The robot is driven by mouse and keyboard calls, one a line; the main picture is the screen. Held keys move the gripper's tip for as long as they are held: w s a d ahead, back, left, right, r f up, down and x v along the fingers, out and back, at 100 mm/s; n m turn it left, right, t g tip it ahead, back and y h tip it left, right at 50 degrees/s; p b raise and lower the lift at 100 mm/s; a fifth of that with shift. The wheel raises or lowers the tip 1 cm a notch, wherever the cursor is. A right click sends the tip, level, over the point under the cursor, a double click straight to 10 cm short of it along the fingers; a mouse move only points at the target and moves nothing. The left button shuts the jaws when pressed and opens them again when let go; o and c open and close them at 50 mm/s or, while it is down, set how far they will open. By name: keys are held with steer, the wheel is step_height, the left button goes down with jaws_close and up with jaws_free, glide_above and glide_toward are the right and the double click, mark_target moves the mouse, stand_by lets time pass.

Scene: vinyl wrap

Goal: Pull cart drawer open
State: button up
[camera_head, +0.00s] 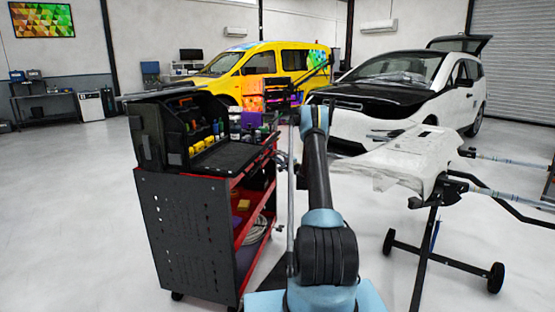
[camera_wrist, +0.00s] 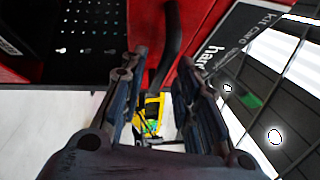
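The tool cart has a black perforated side panel (camera_head: 190,225) and red shelves, and stands left of centre in the head view. In the wrist view, its red drawer front (camera_wrist: 203,30) carries a dark bar handle (camera_wrist: 171,42). My gripper (camera_wrist: 158,70) is open, with its two dark fingers apart. In the head view my arm reaches forward beside the cart's right side, and the gripper cannot be made out there.
A black open case (camera_head: 150,135) with bottles sits on the cart top. A white body panel (camera_head: 410,155) rests on a wheeled stand (camera_head: 428,250) to the right. A yellow van (camera_head: 255,65) and a white car (camera_head: 400,85) stand behind. The left floor is clear.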

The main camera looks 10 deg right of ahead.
steer(key=shift+w+a, duration=0.1)
steer(key=shift+w, duration=0.15)
jaws_close()
